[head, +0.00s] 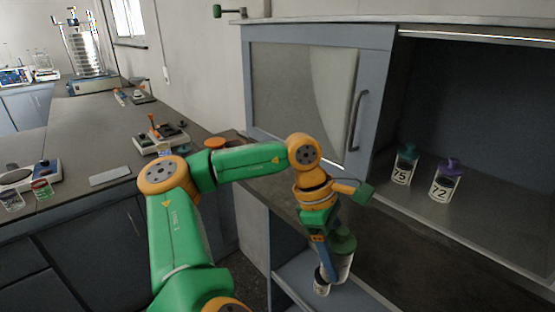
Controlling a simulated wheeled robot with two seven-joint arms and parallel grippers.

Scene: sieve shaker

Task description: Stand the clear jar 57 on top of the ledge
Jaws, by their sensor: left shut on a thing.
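My left gripper (327,240) points down at the lower middle of the head view. It is shut on a clear jar (341,268) with a dark green lid, whose number I cannot read. The jar is in front of the fume cupboard, over or near a low blue-grey surface; whether it touches that surface is unclear. Two more clear jars stand inside the cupboard at right: one with a teal lid marked 75 (403,171), and one with a purple lid that seems marked 72 (444,184). I cannot tell which surface is the ledge. My right gripper is out of view.
The cupboard's sliding glass front (300,95) has a handle (357,120) and covers its left side; its right side is open. The low blue-grey surface (290,270) lies below. A dark bench (75,130) at left carries instruments, and a sieve shaker (85,50) stands far back.

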